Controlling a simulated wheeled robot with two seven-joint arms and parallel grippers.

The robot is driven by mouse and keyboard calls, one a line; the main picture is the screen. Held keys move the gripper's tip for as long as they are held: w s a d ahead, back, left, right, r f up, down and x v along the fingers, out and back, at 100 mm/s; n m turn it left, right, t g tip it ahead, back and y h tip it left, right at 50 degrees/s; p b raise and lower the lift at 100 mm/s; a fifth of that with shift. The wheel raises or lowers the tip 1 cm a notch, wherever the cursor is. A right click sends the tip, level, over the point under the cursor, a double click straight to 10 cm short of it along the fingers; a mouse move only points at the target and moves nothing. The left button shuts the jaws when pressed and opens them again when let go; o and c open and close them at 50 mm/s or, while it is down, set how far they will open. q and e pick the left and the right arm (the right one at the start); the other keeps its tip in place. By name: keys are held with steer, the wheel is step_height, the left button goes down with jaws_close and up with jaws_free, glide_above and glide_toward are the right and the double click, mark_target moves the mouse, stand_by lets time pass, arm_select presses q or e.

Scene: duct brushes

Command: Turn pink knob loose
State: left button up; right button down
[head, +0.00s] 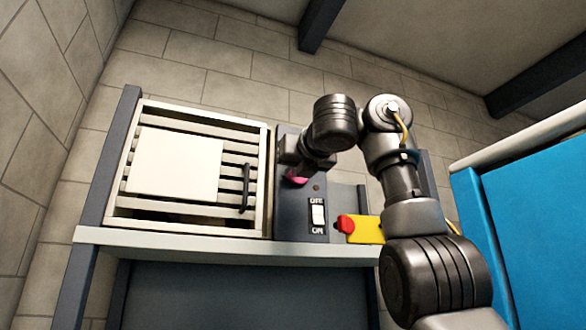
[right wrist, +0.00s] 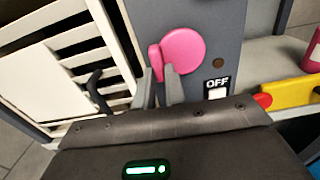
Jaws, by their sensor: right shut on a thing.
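The pink knob (right wrist: 184,52) is on a dark grey panel (right wrist: 216,20). It has a round disc and a raised grip bar at its left side. My right gripper (right wrist: 160,78) is shut on the knob's grip bar, with a finger on each side of its lower end. In the head view the knob (head: 297,179) shows only as a small pink patch below my right gripper (head: 297,164), which hides most of it. My left gripper is not in view.
A white slatted cabinet door (head: 232,160) with a black handle (head: 245,188) stands left of the panel. Below the knob is an OFF/ON switch (head: 318,215). A yellow box with a red button (head: 346,224) sits right of it. A blue cabinet (head: 530,220) stands at right.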

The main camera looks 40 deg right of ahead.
mark_target(290, 173)
steer(key=shift+s+r, duration=0.1)
steer(key=c, duration=1.5)
jaws_free()
steer(key=shift+o, duration=0.2)
steer(key=b+v, duration=0.1)
steer(key=v, duration=0.1)
steer(key=b+v, duration=0.2)
steer(key=shift+f, duration=0.4)
steer(key=b+v, duration=0.2)
steer(key=v, duration=0.4)
steer(key=shift+s+r, duration=0.25)
steer(key=shift+r, duration=0.05)
steer(key=shift+a, duration=0.15)
